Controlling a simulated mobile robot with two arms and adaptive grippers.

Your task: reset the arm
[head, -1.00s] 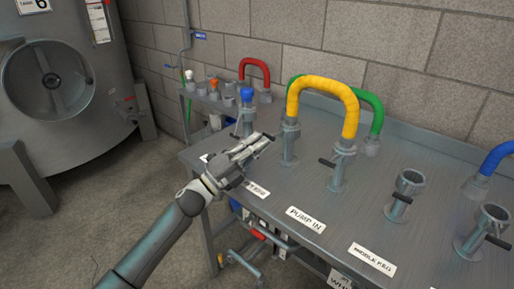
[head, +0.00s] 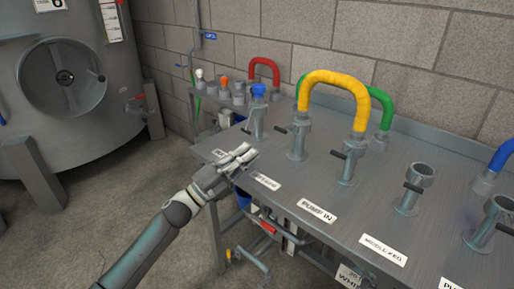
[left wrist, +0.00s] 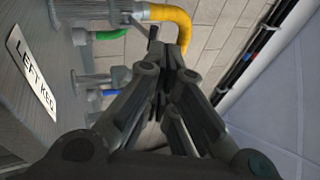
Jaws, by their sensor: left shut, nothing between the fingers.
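My left gripper (head: 246,154) is shut and empty in the head view, over the left front part of the steel table (head: 310,177). In the left wrist view its fingers (left wrist: 170,62) are closed together. The yellow hose bend (head: 335,78) joins two upright pipe ports behind and to the right of the gripper, and it also shows at the top of the left wrist view (left wrist: 172,16). My right gripper is in neither view.
A green bend (head: 383,105) stands behind the yellow one, and a red bend (head: 264,66) is on a side shelf. Open ports (head: 414,185) stand at the right. A large steel tank (head: 66,90) is at the left. The floor (head: 130,210) between tank and table is clear.

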